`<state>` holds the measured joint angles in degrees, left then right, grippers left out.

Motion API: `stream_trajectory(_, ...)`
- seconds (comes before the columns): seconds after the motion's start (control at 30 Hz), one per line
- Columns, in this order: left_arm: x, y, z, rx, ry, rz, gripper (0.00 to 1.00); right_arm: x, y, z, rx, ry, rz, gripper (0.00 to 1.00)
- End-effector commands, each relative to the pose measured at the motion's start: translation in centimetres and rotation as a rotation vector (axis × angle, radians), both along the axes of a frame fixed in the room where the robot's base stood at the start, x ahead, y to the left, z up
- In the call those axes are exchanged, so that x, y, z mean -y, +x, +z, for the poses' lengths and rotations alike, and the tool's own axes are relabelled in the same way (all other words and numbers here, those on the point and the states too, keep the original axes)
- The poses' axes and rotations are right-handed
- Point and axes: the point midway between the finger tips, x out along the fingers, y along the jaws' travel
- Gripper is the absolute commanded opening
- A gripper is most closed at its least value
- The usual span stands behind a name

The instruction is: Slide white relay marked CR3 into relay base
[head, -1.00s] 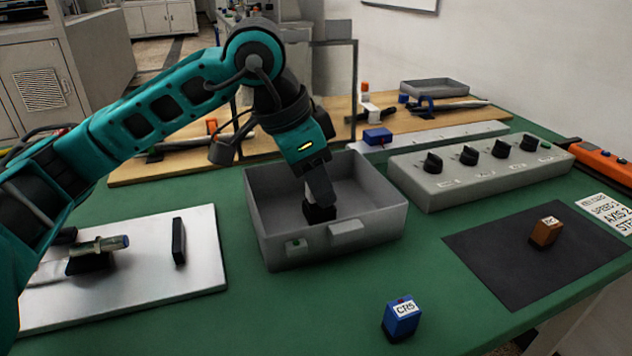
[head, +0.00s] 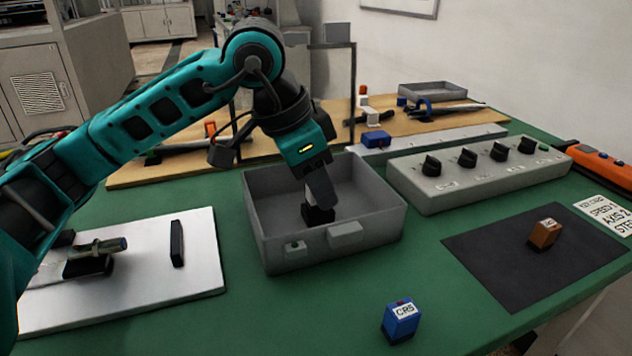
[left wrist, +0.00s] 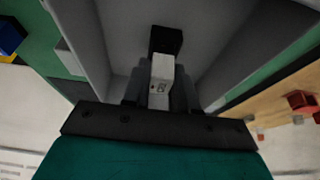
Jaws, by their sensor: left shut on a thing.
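My left gripper (head: 318,200) points down into the grey open box (head: 262,243). It is shut on a white relay (left wrist: 160,78), which shows between the fingers in the left wrist view with a small dark mark on its face. I cannot read the mark as CR3. A black block (left wrist: 166,40) sits at the far end of the white relay, and shows below the fingertips in the head view (head: 318,215). I cannot tell if it is the relay's own foot or the relay base, or how far the two are joined. My right gripper is not in view.
A blue relay marked CR5 (head: 403,318) stands at the front. A brown relay (head: 545,233) stands on a dark mat (head: 500,265). A grey knob panel (head: 480,177) lies right of the box, a metal plate (head: 135,285) left. Green table between them is clear.

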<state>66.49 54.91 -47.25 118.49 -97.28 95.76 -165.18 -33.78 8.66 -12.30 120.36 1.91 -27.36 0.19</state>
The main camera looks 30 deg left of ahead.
Motion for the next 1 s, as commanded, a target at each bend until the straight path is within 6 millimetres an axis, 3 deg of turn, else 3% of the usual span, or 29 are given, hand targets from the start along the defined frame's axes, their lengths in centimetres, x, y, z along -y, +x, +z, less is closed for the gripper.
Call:
stream_trajectory(0.03, 0.02, 0.00, -0.44, 0.000, 0.000, 0.000, 0.00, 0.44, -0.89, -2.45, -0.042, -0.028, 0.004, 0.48)
stream_trajectory(1.0, -0.02, 0.02, -1.40, -0.001, 0.001, 0.000, 0.00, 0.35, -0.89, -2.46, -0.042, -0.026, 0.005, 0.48)
